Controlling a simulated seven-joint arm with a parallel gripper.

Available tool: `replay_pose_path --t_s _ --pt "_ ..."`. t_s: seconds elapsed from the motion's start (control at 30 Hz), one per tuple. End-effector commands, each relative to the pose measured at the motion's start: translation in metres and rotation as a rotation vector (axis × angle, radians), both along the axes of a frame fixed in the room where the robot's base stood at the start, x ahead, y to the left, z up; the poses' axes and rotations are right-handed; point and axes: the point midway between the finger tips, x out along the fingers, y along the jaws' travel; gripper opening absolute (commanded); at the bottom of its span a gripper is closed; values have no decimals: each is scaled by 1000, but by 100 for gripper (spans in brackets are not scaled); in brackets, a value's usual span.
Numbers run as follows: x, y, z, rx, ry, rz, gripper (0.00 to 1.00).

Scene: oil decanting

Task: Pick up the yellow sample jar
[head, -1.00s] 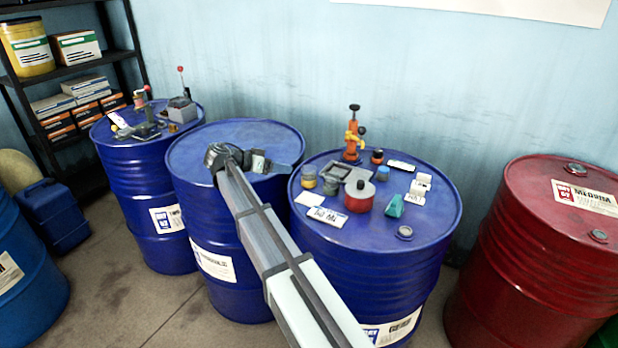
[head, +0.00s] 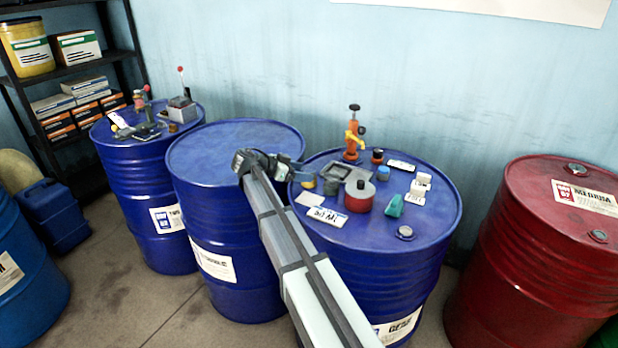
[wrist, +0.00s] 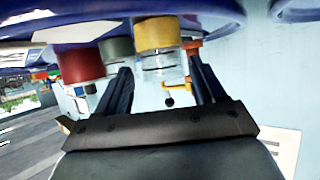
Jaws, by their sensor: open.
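Close by on the blue drum (head: 395,258) are a grey-blue jar (head: 331,186), a red can (head: 359,196), a grey tray (head: 335,171), a white label card (head: 327,216) and an orange pump (head: 352,140). The drum to the left (head: 220,155) has a bare top.

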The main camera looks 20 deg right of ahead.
Motion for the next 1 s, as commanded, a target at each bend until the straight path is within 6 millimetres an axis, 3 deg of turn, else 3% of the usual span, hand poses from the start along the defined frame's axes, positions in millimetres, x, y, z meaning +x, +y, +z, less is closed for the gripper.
replay_pose_path --t_s 0.27,0.6,0.87,1.0 --pt "3 -11 -5 0 1 -2 69" --pt "12 -46 -23 0 1 0 69" --pt "13 -49 -24 0 1 0 69" --pt "13 -49 -24 0 1 0 57"
